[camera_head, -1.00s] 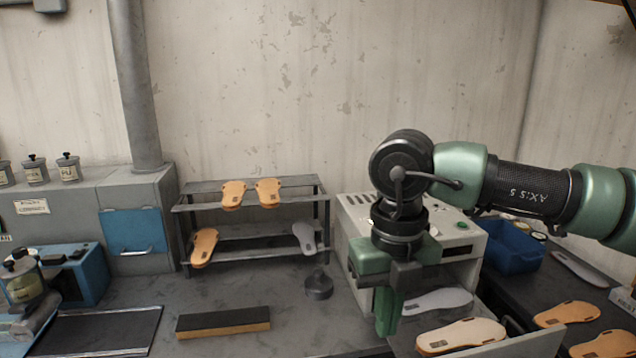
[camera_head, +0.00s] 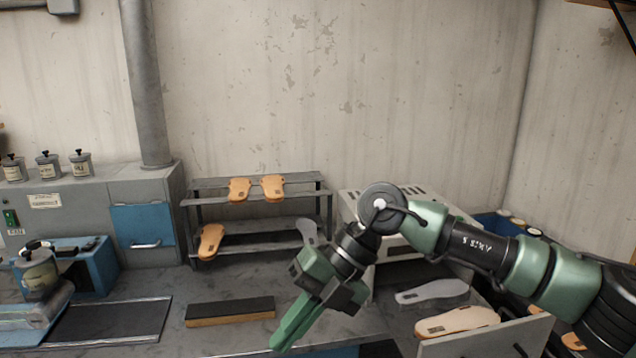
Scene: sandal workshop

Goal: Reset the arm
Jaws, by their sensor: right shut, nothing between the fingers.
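My right arm comes in from the right of the head view, its green and black links bent at the elbow. My right gripper (camera_head: 292,328) points down and to the left, above the front of the grey workbench (camera_head: 236,283). Its green fingers are closed together with nothing between them. It hangs just right of the long dark block with a tan base (camera_head: 230,311). My left gripper is not in the view.
A metal rack (camera_head: 262,222) holds tan soles (camera_head: 273,188) and a grey one, partly behind my arm. An open drawer (camera_head: 490,338) holds a grey sole (camera_head: 432,291) and a tan sole (camera_head: 458,321). A blue bin (camera_head: 490,222) stands behind my arm. A blue machine (camera_head: 92,266) stands left.

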